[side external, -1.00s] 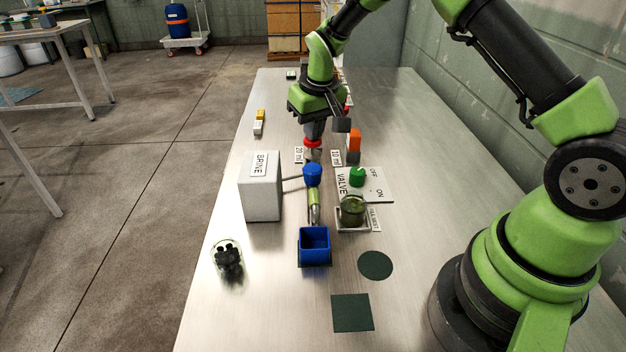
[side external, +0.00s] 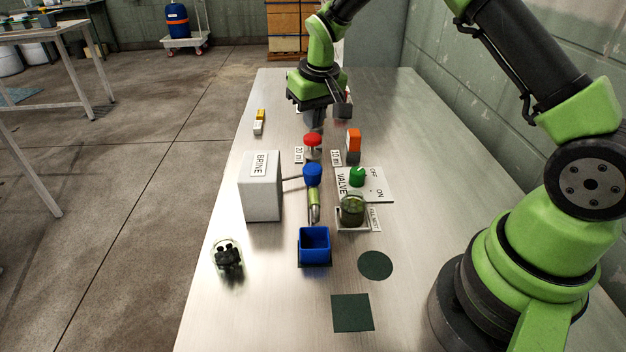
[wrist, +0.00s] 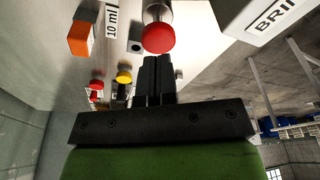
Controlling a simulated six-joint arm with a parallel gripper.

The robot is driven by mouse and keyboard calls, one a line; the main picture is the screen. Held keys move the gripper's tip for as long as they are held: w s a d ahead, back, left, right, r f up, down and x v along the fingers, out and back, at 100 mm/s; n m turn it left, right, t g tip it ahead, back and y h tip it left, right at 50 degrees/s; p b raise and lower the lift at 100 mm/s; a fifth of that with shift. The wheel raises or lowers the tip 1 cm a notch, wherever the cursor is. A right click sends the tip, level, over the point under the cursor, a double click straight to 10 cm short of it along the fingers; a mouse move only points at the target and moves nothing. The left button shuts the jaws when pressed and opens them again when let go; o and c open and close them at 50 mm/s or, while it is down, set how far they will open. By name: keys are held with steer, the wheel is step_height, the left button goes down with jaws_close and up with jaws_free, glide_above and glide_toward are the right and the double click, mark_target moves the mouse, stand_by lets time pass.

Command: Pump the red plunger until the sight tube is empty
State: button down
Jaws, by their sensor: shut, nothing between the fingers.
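The red plunger (side external: 313,140) is a round red cap on a pale stem, between the 20 ml and 10 ml labels. Its red cap also shows in the wrist view (wrist: 158,38), just beyond my fingertips. My gripper (side external: 315,126) is shut and empty, above and slightly behind the cap, seemingly apart from it. Its shut fingers also show in the wrist view (wrist: 158,62).
A white BRINE box (side external: 260,190) stands left of the tube. An orange-topped block (side external: 354,140) is right of the plunger. A green valve knob (side external: 357,176), a jar of dark liquid (side external: 352,210) and a blue open bin (side external: 314,233) stand nearer. The right front table is mostly clear.

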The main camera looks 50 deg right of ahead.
steer(key=shift+r, duration=2.5)
steer(key=shift+r, duration=0.1)
steer(key=s+a+r+t+y, duration=0.1)
steer(key=s+a+r+t, duration=0.3)
steer(key=s+r, duration=0.85)
steer(key=s+a, duration=0.2)
steer(key=s, duration=0.5)
steer(key=s+a+m+t+y, duration=0.1)
steer(key=s+a, duration=0.2)
steer(key=s, duration=0.4)
steer(key=shift+y, duration=0.3)
